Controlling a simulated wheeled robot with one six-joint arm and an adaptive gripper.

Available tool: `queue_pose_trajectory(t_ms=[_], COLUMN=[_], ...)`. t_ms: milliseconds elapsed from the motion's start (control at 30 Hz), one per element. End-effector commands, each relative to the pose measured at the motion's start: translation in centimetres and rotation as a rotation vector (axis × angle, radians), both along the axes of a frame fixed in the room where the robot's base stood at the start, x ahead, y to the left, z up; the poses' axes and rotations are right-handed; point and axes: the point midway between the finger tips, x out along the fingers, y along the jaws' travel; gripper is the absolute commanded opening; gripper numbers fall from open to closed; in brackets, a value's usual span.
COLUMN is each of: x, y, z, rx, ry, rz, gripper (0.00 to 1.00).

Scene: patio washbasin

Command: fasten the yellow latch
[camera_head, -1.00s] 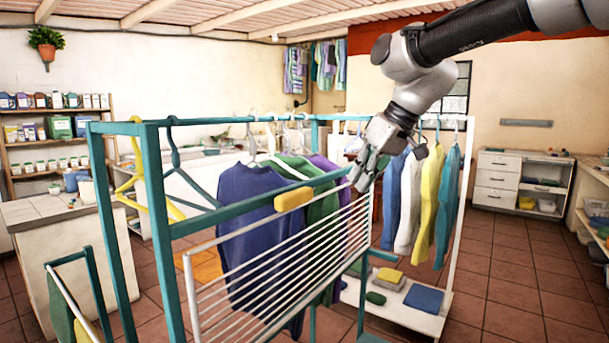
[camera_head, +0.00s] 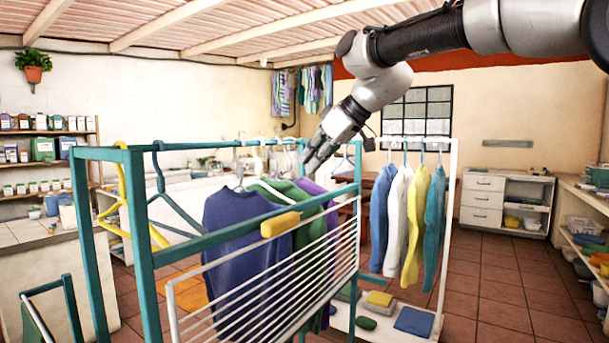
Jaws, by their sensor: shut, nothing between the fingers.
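The yellow latch (camera_head: 281,224) is a small block on the teal top rail of the clothes rack, above a white wire drying panel (camera_head: 270,280). The panel stands tilted against the rack's near side. My gripper (camera_head: 312,165) is shut and empty. In the picture it appears above and to the right of the latch, over the hanging clothes and apart from the latch. Whether the latch overlaps the panel's top bar cannot be told at this size.
The teal rack (camera_head: 140,230) holds a navy sweater (camera_head: 232,215) and several hangers. A white rack (camera_head: 445,240) with shirts stands behind at right. A counter (camera_head: 50,270) is at left. Tiled floor (camera_head: 510,285) is open at right.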

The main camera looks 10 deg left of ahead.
Motion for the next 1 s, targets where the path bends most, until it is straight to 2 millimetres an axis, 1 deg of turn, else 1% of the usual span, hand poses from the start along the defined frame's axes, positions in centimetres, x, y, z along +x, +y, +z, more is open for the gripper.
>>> queue_pose_trajectory(t_ms=[200, 400, 533, 700, 1000], x=[1.2, 2.3, 2.3, 2.3, 2.3], y=[3.0, 5.7, 5.5, 5.5, 5.5], z=[-3.3, -6.2, -8.2, -9.7, -10.0], rx=[-0.003, -0.002, -0.002, 0.000, 0.000], ry=[0.003, 0.002, 0.001, 0.000, 0.000], rz=[0.001, 0.000, -0.001, -0.001, -0.001], gripper=[0.00, 0.00, 0.00, 0.00, 0.00])
